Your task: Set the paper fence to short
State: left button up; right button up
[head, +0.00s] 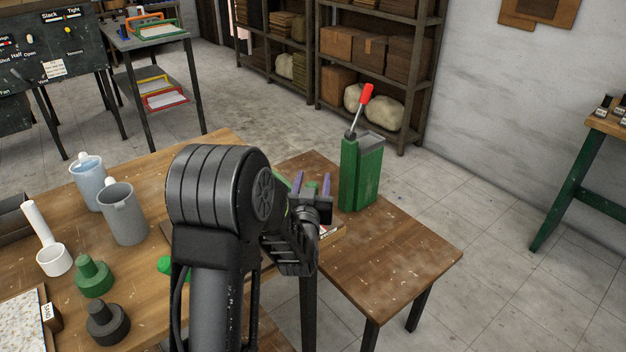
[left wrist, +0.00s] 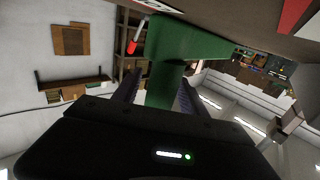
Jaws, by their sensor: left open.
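I cannot make out a paper fence for sure in either view. A tall green box-shaped device (head: 362,175) with a red-handled lever (head: 366,95) stands on the small wooden table. My left gripper (head: 312,184) is open just left of this device, its purple fingers apart. In the left wrist view the device (left wrist: 190,40) shows tilted beyond the fingers, with its red lever grip (left wrist: 132,47). A darker green rounded part (left wrist: 167,78) lies between the open fingers (left wrist: 160,84); I cannot tell whether they touch it. A label near the gripper is mostly hidden. My right gripper is not in view.
The small table's front right (head: 400,260) is clear. The workbench at left holds a grey pitcher (head: 123,215), a blue pitcher (head: 88,182), a white scoop (head: 54,258), and green (head: 93,276) and dark (head: 106,322) knobbed pieces. A shelf (head: 380,60) stands behind.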

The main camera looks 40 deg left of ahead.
pick_arm(q)
jog(key=shift+c, duration=0.4)
grip_shut()
dwell(1.0)
